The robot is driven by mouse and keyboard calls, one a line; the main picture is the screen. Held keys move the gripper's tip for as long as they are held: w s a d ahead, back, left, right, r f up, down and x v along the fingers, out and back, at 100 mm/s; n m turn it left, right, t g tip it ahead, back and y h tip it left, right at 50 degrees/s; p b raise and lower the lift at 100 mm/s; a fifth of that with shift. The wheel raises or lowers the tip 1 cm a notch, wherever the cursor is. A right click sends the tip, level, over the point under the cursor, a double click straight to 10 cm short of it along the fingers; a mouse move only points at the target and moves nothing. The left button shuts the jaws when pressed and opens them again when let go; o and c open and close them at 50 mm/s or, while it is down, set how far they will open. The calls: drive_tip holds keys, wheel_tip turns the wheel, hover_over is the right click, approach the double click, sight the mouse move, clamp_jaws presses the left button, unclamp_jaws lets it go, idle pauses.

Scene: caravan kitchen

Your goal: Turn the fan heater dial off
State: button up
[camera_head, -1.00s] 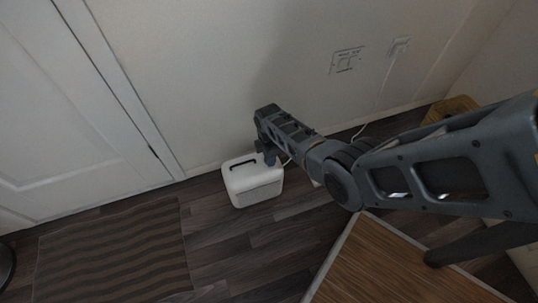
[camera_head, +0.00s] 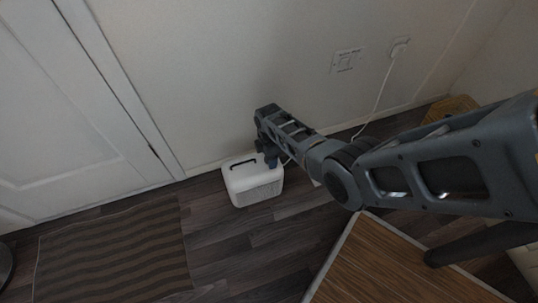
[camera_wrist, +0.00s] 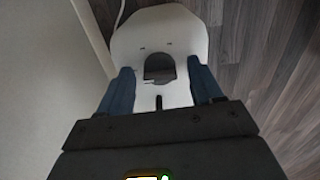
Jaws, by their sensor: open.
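The white fan heater (camera_head: 252,184) stands on the floor against the wall, with a dark handle on its top and a grille on its front. In the wrist view the heater (camera_wrist: 180,28) fills the upper middle, with a dark recess and a small dark mark on its white top. My gripper (camera_head: 272,160) is at the heater's right rear top edge in the head view. In the wrist view my gripper (camera_wrist: 160,80) is open, with its two blue fingers on either side of the heater's top part. I cannot make out the dial clearly, nor whether the fingers touch anything.
A white cord runs from a wall socket (camera_head: 400,47) down to the floor. A white door (camera_head: 75,110) is at left, with a striped mat (camera_head: 115,250) before it. A wooden-topped surface (camera_head: 395,265) is at front right. Dark floor lies bare between mat and wooden top.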

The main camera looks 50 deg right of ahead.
drive_tip(key=shift+r, duration=0.1)
wheel_tip(320, 180, up, 8)
drive_tip(key=p, duration=0.4)
drive_tip(key=shift+f, duration=0.2)
